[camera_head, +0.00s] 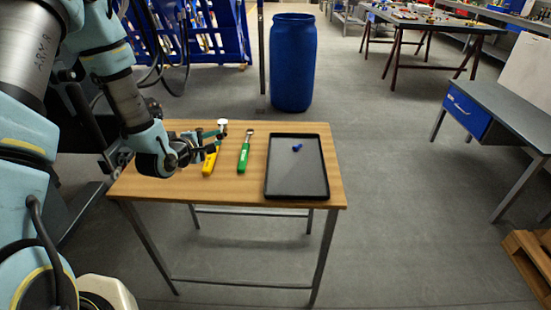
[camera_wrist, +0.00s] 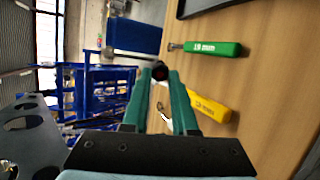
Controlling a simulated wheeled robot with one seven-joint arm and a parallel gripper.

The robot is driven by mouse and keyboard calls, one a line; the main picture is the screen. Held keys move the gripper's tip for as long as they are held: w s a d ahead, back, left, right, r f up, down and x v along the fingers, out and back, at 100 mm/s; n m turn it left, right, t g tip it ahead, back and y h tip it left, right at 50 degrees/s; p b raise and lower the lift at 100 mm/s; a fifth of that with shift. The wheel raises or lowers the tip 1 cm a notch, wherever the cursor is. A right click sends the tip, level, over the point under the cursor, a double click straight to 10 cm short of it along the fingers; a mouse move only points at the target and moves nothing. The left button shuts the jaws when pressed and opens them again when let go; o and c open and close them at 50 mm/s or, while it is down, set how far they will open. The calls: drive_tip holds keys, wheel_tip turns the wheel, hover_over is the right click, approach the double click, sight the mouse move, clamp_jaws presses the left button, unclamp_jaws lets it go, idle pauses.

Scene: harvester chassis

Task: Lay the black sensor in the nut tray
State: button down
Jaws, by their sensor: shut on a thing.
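My gripper (camera_head: 218,133) is over the left part of the wooden table. In the wrist view, its two green fingers (camera_wrist: 160,82) close around a small dark round-ended piece, which looks like the black sensor (camera_wrist: 159,71). Its full shape is hidden by the fingers. The black nut tray (camera_head: 296,180) lies flat on the right part of the table, to the right of my gripper. A small blue piece (camera_head: 297,147) lies inside it near the far end. A corner of the tray shows at the top of the wrist view (camera_wrist: 184,10).
A green-handled tool (camera_head: 244,158) marked 19 mm lies between my gripper and the tray. A yellow-handled tool (camera_head: 210,163) lies beside and partly under my gripper. A blue barrel (camera_head: 293,62) stands behind the table. Most of the tray's floor is clear.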

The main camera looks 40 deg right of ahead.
sight(275, 191)
drive_tip(key=s+d+f+m+g, duration=0.1)
drive_tip(key=s+d+m+g, duration=0.2)
drive_tip(key=s+d, duration=0.2)
drive_tip(key=s+d+f+m+g, duration=0.1)
drive_tip(key=s+d+m, duration=0.3)
drive_tip(key=s, duration=0.7)
drive_tip(key=shift+d+f+g+h, duration=0.3)
drive_tip(key=shift+d+g, duration=0.6)
drive_tip(key=shift+d, duration=0.2)
drive_tip(key=shift+a+r, duration=0.15)
drive_tip(key=shift+a, duration=0.05)
wheel_tip(275, 191, down, 9)
drive_tip(key=b, duration=0.6)
drive_tip(key=shift+b, duration=0.4)
drive_tip(key=c, duration=0.6)
unclamp_jaws()
drive_tip(key=shift+a, duration=0.1)
drive_tip(key=shift+a, duration=0.1)
